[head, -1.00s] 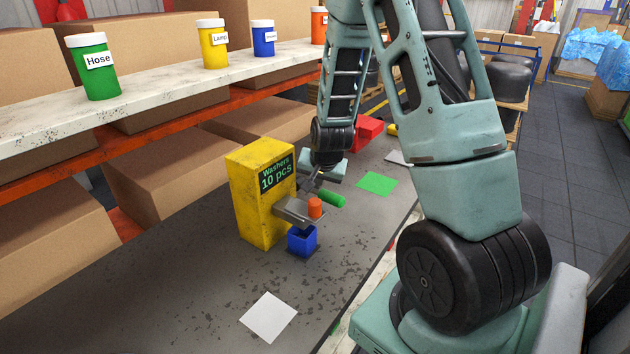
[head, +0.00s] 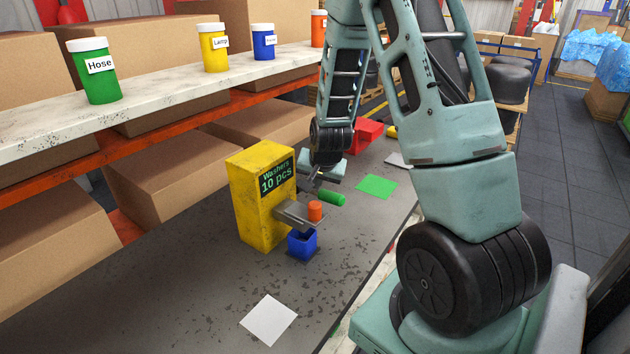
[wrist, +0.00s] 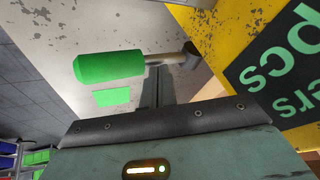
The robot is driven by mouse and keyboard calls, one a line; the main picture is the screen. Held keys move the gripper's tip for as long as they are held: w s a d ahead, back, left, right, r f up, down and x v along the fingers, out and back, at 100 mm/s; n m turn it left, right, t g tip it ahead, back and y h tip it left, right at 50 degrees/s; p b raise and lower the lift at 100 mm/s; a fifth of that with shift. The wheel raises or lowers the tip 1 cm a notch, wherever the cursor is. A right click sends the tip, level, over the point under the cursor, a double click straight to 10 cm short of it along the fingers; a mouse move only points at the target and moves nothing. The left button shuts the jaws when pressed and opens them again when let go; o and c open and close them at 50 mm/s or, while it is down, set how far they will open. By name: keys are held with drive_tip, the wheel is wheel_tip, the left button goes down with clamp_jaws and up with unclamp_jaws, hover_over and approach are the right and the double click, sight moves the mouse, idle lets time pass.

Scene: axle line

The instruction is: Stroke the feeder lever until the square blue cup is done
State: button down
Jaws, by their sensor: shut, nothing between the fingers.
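The yellow feeder (head: 250,208) stands on the bench, and its display reads "Washers 10 pcs". Its lever has a green grip (head: 332,198), which shows close up in the wrist view (wrist: 108,67) on a metal rod. The square blue cup (head: 302,245) stands upright under the feeder's grey chute (head: 290,213). Its opening looks dark; I cannot see its contents. An orange cylinder (head: 315,211) is at the chute's outer end. My gripper (head: 316,183) is shut and empty beside the lever; its narrow fingers show below the rod in the wrist view (wrist: 157,88). I cannot tell whether they touch it.
A green square (head: 376,185) and a white square (head: 269,318) lie flat on the bench. A red bin (head: 367,134) stands further back. A shelf (head: 160,92) with labelled jars, including a green Hose jar (head: 98,75), runs along the left.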

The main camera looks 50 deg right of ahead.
sight(312, 191)
drive_tip(key=shift+w+a+r+p, duration=0.1)
drive_tip(key=shift+w+r+p, duration=0.1)
drive_tip(key=shift+r+p, duration=0.35)
drive_tip(key=shift+w+d+r+p, duration=0.1)
drive_tip(key=shift+w+r+p, duration=0.2)
drive_tip(key=shift+r, duration=0.4)
drive_tip(key=shift+w+a+r+p, duration=0.1)
drive_tip(key=shift+w+r+p, duration=0.05)
drive_tip(key=shift+r+p, duration=0.4)
drive_tip(key=r+p, duration=0.1)
drive_tip(key=w+r+p, duration=0.1)
drive_tip(key=r, duration=0.1)
drive_tip(key=r+p, duration=0.1)
drive_tip(key=p, duration=0.1)
drive_tip(key=shift+w+a+r, duration=0.1)
drive_tip(key=shift+w+r, duration=0.25)
drive_tip(key=shift+r, duration=0.05)
